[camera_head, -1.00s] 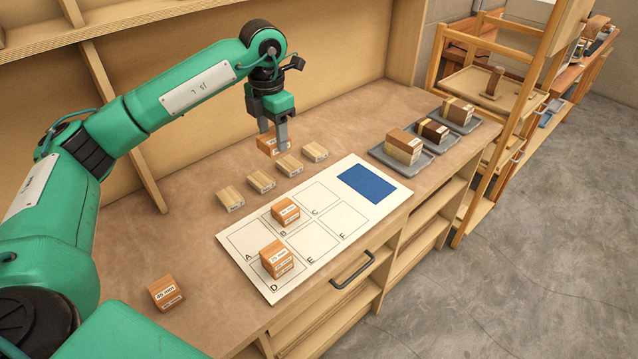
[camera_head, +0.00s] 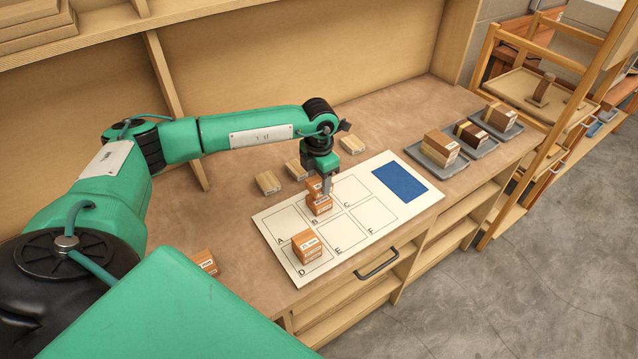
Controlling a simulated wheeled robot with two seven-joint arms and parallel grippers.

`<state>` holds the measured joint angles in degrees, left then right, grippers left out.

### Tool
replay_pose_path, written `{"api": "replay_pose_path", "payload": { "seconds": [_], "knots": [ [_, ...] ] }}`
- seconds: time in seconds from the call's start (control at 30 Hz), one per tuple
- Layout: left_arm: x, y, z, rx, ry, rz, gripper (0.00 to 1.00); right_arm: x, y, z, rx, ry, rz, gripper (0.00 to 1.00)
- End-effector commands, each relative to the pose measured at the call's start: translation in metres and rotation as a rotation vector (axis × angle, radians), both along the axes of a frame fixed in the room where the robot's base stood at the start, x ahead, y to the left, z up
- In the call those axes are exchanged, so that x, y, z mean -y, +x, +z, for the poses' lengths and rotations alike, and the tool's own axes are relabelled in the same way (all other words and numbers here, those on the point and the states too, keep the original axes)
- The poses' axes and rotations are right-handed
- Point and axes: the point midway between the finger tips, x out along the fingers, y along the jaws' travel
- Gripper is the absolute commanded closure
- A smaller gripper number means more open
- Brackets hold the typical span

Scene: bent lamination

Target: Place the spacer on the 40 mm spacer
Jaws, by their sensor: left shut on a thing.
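My left gripper (camera_head: 325,190) is shut on an orange-brown spacer (camera_head: 314,187) over square B of the white sheet. The held spacer is right above another orange-brown spacer (camera_head: 319,206) lying on square B. I cannot tell whether the two touch. The label on the lower one is too small to read. A taller orange-brown block (camera_head: 306,247) stands on square D. My right gripper is not in view.
The white lettered sheet (camera_head: 378,214) has a blue patch. Grey trays (camera_head: 468,158) with blocks stand at the right. Another spacer (camera_head: 205,262) is at the front left. Squares A, C, E and F are empty.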

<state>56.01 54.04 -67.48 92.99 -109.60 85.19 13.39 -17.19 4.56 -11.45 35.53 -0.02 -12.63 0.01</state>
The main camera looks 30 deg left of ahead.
Motion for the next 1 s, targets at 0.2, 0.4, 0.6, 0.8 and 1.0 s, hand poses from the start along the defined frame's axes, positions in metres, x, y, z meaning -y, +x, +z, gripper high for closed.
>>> {"api": "replay_pose_path", "payload": {
  "seconds": [0.2, 0.4, 0.6, 0.8, 1.0],
  "knots": [
    [0.0, -0.001, -0.028, -0.003, 0.0, 0.0, 0.73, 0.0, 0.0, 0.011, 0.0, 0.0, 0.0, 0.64],
    [0.0, 0.0, -0.032, 0.0, -0.001, -0.001, 0.73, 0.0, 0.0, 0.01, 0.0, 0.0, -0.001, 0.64],
    [0.0, 0.0, -0.036, -0.001, -0.001, 0.0, 0.73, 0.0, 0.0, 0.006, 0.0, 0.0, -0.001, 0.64],
    [0.0, 0.0, -0.034, -0.001, -0.001, 0.0, 0.28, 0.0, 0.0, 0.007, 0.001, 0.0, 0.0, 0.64],
    [0.0, 0.0, -0.034, -0.001, -0.001, 0.0, 0.28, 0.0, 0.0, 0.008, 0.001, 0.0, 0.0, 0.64]
  ]
}}
